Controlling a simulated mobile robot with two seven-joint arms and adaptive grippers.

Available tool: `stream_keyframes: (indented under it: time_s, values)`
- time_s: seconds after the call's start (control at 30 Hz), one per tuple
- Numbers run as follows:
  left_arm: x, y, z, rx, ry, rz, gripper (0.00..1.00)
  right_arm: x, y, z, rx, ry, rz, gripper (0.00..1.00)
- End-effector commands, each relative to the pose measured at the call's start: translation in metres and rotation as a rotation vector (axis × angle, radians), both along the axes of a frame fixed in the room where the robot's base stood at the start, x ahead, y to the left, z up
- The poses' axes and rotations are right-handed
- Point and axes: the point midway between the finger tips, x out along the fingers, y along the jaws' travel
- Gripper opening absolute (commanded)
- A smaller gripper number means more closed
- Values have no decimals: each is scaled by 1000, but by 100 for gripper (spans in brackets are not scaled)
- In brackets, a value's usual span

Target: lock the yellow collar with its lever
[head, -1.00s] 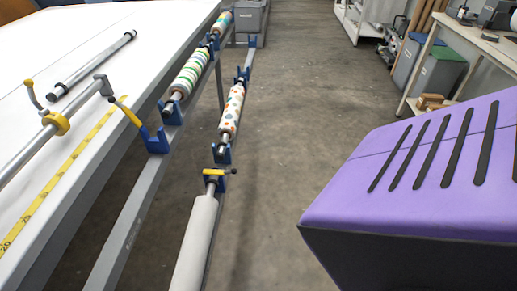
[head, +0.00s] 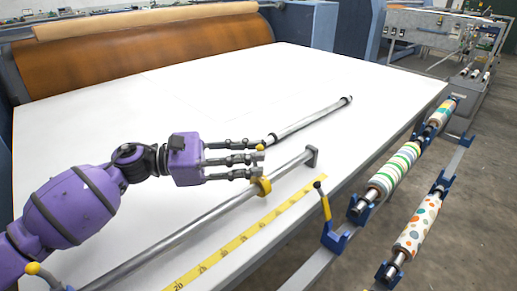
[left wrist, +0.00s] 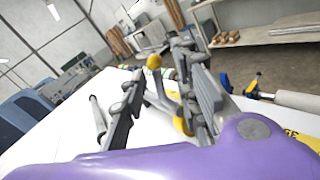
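The yellow collar (head: 261,186) sits around the long grey bar near its far end, over the white table (head: 200,100). Its lever ends in a yellow knob (head: 260,148); most of the lever is hidden behind my fingers in the head view. My left gripper (head: 263,157) reaches in from the left, just above the collar, fingers spread around the lever. In the left wrist view the knob (left wrist: 154,62) shows between the open fingers, and the collar (left wrist: 183,122) lies lower, partly behind the right finger. I cannot tell whether a finger touches the lever. My right gripper is out of view.
A loose grey tube (head: 310,121) lies on the table behind the bar. A yellow measuring tape (head: 235,245) runs along the near edge. Another yellow knob (head: 33,268) shows at lower left.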

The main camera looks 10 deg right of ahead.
Motion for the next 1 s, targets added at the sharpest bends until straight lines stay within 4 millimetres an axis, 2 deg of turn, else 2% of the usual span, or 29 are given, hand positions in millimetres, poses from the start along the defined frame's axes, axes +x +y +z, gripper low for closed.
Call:
stream_keyframes:
  time_s: [0.2,0.47,0.7,1.0]
  values:
    - [0,-18,1,-1,1,2,29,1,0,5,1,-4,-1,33]
    - [0,-19,-1,0,3,2,29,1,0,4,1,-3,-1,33]
    - [0,-19,-1,0,3,3,0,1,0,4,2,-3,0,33]
    - [2,-18,0,0,0,7,0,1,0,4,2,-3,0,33]
